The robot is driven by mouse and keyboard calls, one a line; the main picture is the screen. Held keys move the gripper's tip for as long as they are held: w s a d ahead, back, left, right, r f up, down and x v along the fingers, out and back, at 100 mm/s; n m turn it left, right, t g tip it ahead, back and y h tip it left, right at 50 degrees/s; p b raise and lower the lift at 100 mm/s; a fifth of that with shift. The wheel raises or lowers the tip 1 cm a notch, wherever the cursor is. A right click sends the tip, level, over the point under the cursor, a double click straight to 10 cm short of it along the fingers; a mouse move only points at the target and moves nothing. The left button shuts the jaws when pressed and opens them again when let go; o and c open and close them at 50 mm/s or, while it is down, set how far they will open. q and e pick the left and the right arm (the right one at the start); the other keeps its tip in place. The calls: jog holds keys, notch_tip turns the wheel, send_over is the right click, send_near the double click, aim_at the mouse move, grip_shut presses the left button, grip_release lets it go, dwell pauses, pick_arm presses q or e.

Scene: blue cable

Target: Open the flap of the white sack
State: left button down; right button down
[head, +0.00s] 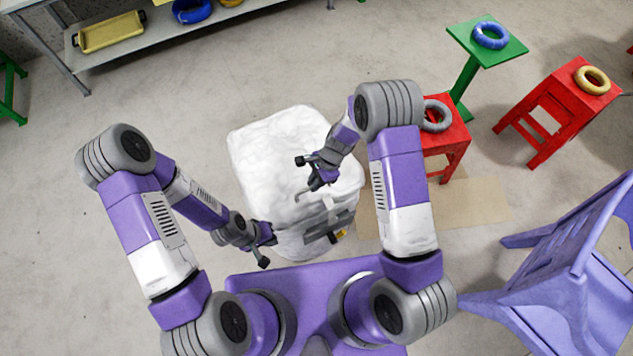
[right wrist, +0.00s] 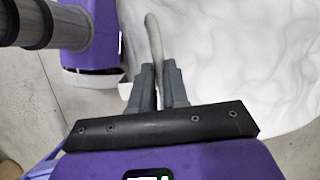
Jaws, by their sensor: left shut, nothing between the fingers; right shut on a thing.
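The white sack (head: 262,150) stands on the floor in the middle of the head view, bulging and wrinkled. Its white surface also fills the upper right of the right wrist view (right wrist: 235,60). My right gripper (head: 309,189) is above the sack's top, pointing down and left. In the right wrist view my right gripper (right wrist: 160,80) is shut on a narrow pale strip (right wrist: 153,35), which looks like part of the sack's flap. My left gripper (head: 272,236) is shut and empty at the sack's near left side. I cannot tell whether it touches the sack.
A red stool (head: 450,137) with a grey cable coil (head: 437,114) stands close right of the sack. A green stand (head: 485,45), another red stool (head: 570,95) and a purple chair (head: 580,265) are farther right. A shelf (head: 170,32) stands at the back left. Floor left of the sack is clear.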

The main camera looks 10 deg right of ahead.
jog(key=w+a+r+g+p, duration=0.1)
jog(key=w+a+r+p, duration=0.2)
jog(key=w+r+p, duration=0.4)
jog(key=shift+w+r+g, duration=0.3)
jog(key=shift+w+r, duration=1)
jog(key=shift+r, duration=2.75)
jog(key=shift+a, duration=0.1)
jog(key=c, duration=1.5)
grip_release()
jog(key=o, duration=0.4)
jog(key=shift+w+a+f+h, duration=0.1)
jog(key=shift+w+f+h, duration=0.05)
jog(key=shift+w+h, duration=0.15)
jog(key=shift+s, duration=0.2)
